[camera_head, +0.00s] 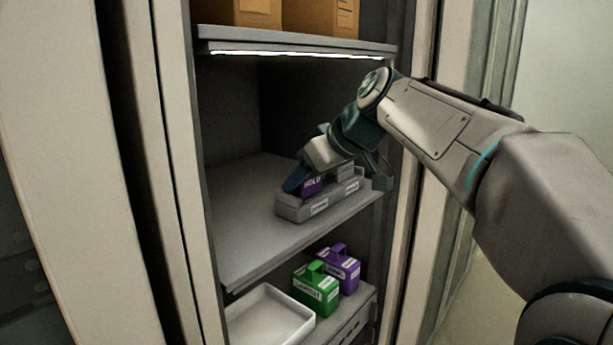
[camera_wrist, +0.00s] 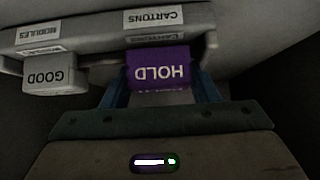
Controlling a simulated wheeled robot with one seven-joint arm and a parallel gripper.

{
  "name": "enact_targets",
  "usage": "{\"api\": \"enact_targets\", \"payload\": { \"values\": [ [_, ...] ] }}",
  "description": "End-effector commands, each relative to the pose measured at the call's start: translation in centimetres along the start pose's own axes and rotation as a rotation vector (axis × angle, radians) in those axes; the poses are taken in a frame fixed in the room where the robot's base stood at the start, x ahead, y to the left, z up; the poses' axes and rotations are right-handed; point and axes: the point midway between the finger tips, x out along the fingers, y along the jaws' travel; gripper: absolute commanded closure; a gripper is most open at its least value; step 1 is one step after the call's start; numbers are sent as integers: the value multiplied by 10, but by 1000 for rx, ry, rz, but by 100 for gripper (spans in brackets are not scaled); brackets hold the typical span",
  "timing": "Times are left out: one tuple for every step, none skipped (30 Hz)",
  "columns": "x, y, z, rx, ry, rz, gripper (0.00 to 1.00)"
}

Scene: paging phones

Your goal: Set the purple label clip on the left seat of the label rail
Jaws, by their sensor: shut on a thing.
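The purple label clip (camera_head: 313,185), marked HOLD, is at the left end of the grey label rail (camera_head: 290,210) on the middle shelf. My gripper (camera_head: 308,178) is shut on it, coming from above and behind in the head view. In the wrist view the clip (camera_wrist: 160,70) sits between the blue fingers (camera_wrist: 160,88), close against the rail (camera_wrist: 85,25) by the CARTONS label. A grey clip (camera_wrist: 55,78), marked GOOD, is by the MODULES label; it also shows at the rail's right (camera_head: 345,172). I cannot tell whether the purple clip is fully down on its seat.
The middle shelf (camera_head: 240,230) is bare left of the rail. Below stand a white tray (camera_head: 265,318), a green box (camera_head: 316,292) and a purple box (camera_head: 342,270) with handles. Orange-brown boxes (camera_head: 320,15) stand on the upper shelf (camera_head: 300,46) above my arm.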

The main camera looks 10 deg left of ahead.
Motion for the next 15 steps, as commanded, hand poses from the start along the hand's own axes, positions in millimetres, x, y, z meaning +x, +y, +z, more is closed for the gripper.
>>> {"api": "enact_targets", "payload": {
  "values": [
    [2, 0, 2, 1, -2, -1, 75],
    [2, 0, 1, 1, -2, -1, 75],
    [2, 0, 1, 1, -1, -1, 75],
    [2, 0, 1, 1, -1, -1, 75],
    [2, 0, 1, 1, 0, 0, 75],
    [2, 0, 1, 1, 0, 0, 75],
    [2, 0, 1, 1, 0, 0, 41],
    [2, 0, 0, 1, 0, 0, 32],
    [2, 0, 0, 1, 1, 0, 24],
    [1, 0, 0, 1, 1, 0, 24],
    [1, 0, 0, 1, 1, 0, 24],
    [1, 0, 0, 1, 1, 0, 24],
    [1, 0, 0, 1, 1, 0, 24],
    [1, 0, 0, 1, 1, 0, 24],
    [1, 0, 0, 1, 1, 0, 24]
  ]
}}
